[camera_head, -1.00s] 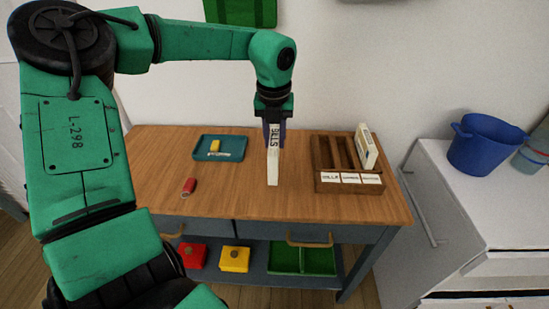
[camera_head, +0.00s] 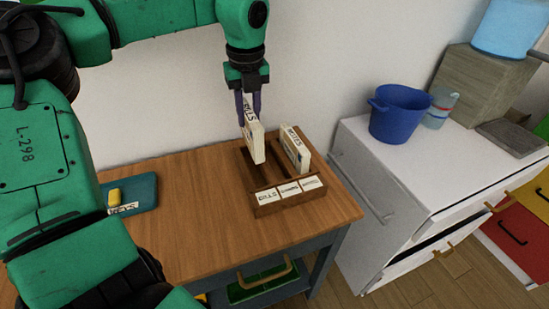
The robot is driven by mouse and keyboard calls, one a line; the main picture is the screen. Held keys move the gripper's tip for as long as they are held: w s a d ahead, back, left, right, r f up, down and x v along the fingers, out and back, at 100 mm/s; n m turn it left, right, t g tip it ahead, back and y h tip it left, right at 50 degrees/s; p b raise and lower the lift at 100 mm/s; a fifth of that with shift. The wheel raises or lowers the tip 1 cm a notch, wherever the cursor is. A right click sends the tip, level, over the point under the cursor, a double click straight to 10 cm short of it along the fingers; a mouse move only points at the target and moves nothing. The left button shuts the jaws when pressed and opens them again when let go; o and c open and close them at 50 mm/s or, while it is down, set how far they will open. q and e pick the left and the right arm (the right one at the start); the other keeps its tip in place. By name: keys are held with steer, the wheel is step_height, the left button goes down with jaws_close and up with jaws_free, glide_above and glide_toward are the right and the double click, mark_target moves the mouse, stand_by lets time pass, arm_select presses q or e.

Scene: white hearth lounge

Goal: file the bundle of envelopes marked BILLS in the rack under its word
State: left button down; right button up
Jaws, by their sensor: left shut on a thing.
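My left gripper (camera_head: 249,106) is shut on the top of a cream bundle of envelopes (camera_head: 255,145), whose word is partly covered by the fingers. The bundle hangs near upright over the back left part of the wooden rack (camera_head: 290,202). I cannot tell whether its lower end is inside a compartment. The rack's front has three white labels; the left one reads BILLS (camera_head: 267,197), and the other two are too small to read surely. Another cream bundle (camera_head: 296,149) stands tilted in the right compartment. My right gripper is not in view.
The rack stands near the right end of the wooden table (camera_head: 205,215). A teal tray (camera_head: 146,190) with a yellow block (camera_head: 114,197) lies at left, partly behind my arm. A white cabinet (camera_head: 400,170) with a blue bucket (camera_head: 397,115) stands at right. Tabletop between tray and rack is clear.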

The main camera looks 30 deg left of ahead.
mark_target(253, 149)
arm_select(q)
steer(key=f, duration=0.1)
steer(key=d+f, duration=0.1)
steer(key=f, duration=0.1)
steer(key=s+f, duration=0.1)
steer(key=shift+s+d+f, duration=0.1)
steer(key=shift+d+f, duration=0.1)
steer(key=shift+d, duration=0.1)
steer(key=f, duration=0.4)
steer(key=shift+w+a+f+p, duration=0.2)
steer(key=shift+a+f+p, duration=0.05)
steer(key=shift+p, duration=0.15)
steer(key=shift+f, duration=0.15)
steer(key=shift+s+f, duration=0.1)
steer(key=c, duration=0.7)
jaws_free()
steer(key=shift+o, duration=0.2)
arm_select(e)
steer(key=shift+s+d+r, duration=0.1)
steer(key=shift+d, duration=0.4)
